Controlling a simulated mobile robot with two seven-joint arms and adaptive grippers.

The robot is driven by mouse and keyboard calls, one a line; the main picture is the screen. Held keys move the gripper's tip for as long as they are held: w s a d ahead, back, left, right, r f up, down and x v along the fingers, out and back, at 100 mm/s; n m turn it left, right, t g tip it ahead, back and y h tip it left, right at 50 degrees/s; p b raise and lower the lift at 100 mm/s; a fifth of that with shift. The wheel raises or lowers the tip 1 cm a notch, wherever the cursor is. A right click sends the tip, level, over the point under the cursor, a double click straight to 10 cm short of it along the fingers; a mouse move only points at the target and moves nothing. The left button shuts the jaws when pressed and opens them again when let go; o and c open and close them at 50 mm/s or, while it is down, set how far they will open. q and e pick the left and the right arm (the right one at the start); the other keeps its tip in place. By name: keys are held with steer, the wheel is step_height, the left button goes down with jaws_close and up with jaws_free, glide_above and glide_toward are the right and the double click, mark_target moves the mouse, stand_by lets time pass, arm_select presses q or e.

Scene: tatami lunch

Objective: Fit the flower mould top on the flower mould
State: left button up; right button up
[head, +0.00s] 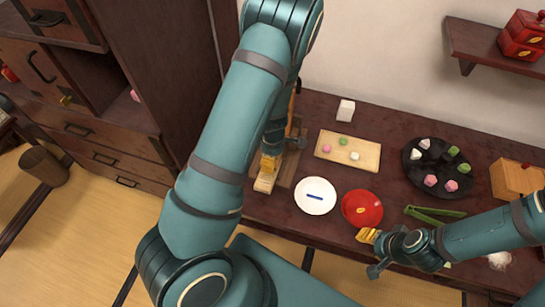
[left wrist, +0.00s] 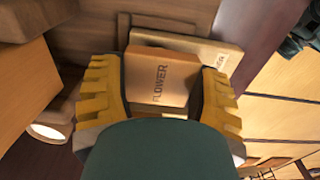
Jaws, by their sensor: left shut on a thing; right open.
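My left gripper (left wrist: 162,100) is shut on a light brown wooden block marked "FLOWER", the flower mould top (left wrist: 160,80), in the left wrist view. A paler wooden piece with partly hidden lettering (left wrist: 222,55), perhaps the flower mould, lies just behind the block. I cannot tell whether the two touch or are lined up. In the head view my left gripper (head: 268,164) is at the table's left end, largely hidden by my arm. My right gripper (head: 368,236) is open and empty by the front edge, just below a red round dish.
A white plate with a blue strip (head: 301,197), the red dish (head: 362,208) and green tongs (head: 436,214) lie near the front. Behind them are a wooden board (head: 332,143) and a dark round tray (head: 412,176), both bearing sweets. A wooden box (head: 515,182) stands at right.

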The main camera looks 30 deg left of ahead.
arm_select(q)
steer(key=shift+f+b, duration=0.55)
steer(key=shift+f, duration=0.2)
stand_by(0.4)
steer(key=o, duration=1.1)
steer(key=shift+r, duration=0.15)
step_height(320, 180, up, 12)
steer(key=shift+f, duration=0.1)
